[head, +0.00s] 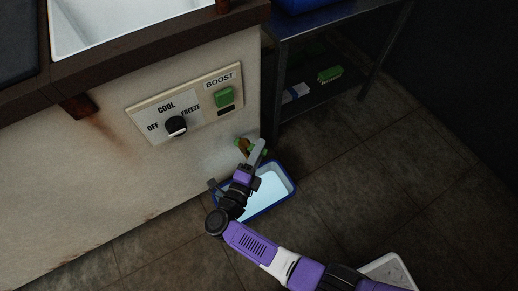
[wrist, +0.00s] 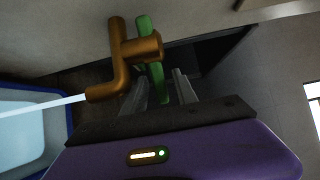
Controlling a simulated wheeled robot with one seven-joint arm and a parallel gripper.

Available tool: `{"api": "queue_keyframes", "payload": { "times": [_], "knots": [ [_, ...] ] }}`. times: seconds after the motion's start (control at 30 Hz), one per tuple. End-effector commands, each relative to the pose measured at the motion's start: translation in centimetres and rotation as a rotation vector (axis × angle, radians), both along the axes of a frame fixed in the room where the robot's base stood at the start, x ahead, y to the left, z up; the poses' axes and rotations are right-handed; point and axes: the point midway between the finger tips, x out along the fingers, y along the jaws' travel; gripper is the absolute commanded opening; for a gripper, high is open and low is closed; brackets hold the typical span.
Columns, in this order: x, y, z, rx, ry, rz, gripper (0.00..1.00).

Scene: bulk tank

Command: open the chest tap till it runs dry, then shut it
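The chest tap is a brass pipe (wrist: 119,60) with a green lever (wrist: 147,45), low on the chest's wall. In the head view the tap (head: 243,145) is partly covered by my gripper. A pale stream (wrist: 45,106) runs from its spout in the wrist view. It falls toward a blue-rimmed tray (head: 287,190) on the floor, which holds pale liquid. My gripper (wrist: 164,82) is at the tap, with its two fingers apart on either side of the green lever's end. A gap shows beside the lever; contact with either finger is unclear.
The chest's panel (head: 185,103) has a black knob (head: 176,125) and a green boost switch (head: 224,97). A metal rack (head: 335,92) stands right of the chest, holding a green brush (head: 330,74). A white object (head: 390,270) lies at the lower right. The tiled floor right of the tray is clear.

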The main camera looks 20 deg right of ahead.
Motion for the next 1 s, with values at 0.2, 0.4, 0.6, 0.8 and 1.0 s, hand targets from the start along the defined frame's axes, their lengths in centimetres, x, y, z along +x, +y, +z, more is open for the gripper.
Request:
{"api": "queue_keyframes", "payload": {
  "times": [0.2,0.4,0.6,0.8,1.0],
  "knots": [
    [-2.2,2.5,0.1,-0.001,0.002,0.009,0.36],
    [-4.3,4.5,0.1,0.0,0.001,0.007,0.36],
    [-5.2,5.4,0.0,-0.001,0.001,0.005,0.36],
    [-5.3,5.4,0.0,-0.001,0.001,0.003,0.36],
    [-4.9,5.4,0.4,-0.014,-0.007,0.049,0.05]
  ]
}}
